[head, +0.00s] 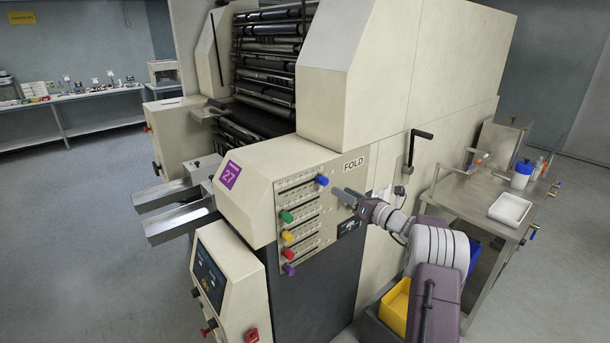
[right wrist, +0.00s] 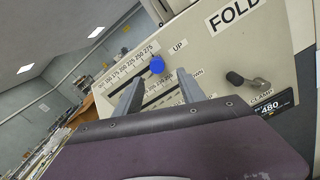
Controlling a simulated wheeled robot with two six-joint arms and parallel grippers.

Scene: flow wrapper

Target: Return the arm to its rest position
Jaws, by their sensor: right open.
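My right arm reaches in from the lower right in the head view. Its gripper (head: 345,196) is in front of the FOLD panel, near the blue knob (head: 322,180). In the right wrist view the two fingers of this gripper (right wrist: 158,92) are apart with nothing between them. The blue knob (right wrist: 157,65) shows just beyond the fingertips, on the top slider scale, and looks clear of them. My left gripper is in neither view.
Green (head: 286,216), yellow (head: 288,237), red (head: 287,253) and purple (head: 289,269) knobs sit below on the panel. A black crank (head: 412,150) sticks out right of it. A steel side table (head: 480,197) and a yellow bin (head: 396,306) are near my right arm. The left floor is clear.

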